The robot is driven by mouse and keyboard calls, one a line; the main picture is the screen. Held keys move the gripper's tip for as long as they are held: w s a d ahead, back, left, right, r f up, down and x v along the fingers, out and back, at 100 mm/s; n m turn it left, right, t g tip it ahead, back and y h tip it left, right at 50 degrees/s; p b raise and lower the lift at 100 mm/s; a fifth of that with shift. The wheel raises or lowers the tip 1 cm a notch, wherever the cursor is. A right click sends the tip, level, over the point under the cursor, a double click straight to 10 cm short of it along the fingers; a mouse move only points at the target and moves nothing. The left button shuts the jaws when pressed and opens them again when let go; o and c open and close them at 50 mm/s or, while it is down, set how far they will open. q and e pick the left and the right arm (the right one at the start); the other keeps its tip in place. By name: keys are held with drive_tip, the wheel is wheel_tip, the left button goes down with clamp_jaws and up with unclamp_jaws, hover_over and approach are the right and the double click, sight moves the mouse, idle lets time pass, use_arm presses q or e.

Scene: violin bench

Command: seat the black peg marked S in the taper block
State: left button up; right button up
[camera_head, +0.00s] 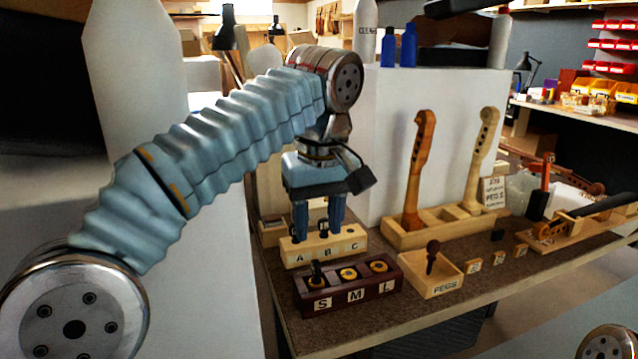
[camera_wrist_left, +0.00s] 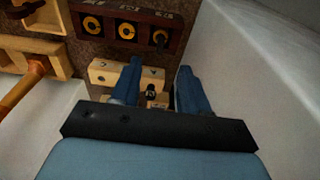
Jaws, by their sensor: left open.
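The dark red block (camera_head: 345,300) has positions marked S, M and L.
A PEGS box (camera_head: 432,286) with a brown peg stands right of the dark red block. Behind it a wooden rack (camera_head: 440,232) holds two violin necks. Small labelled tiles (camera_head: 498,258) lie further right. The bench's front strip is clear.

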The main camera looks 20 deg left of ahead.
use_arm(q)
drive_tip(key=shift+s+d+r+p, duration=0.15)
drive_tip(key=shift+r+p, duration=0.5)
drive_tip(key=shift+r, duration=1.65)
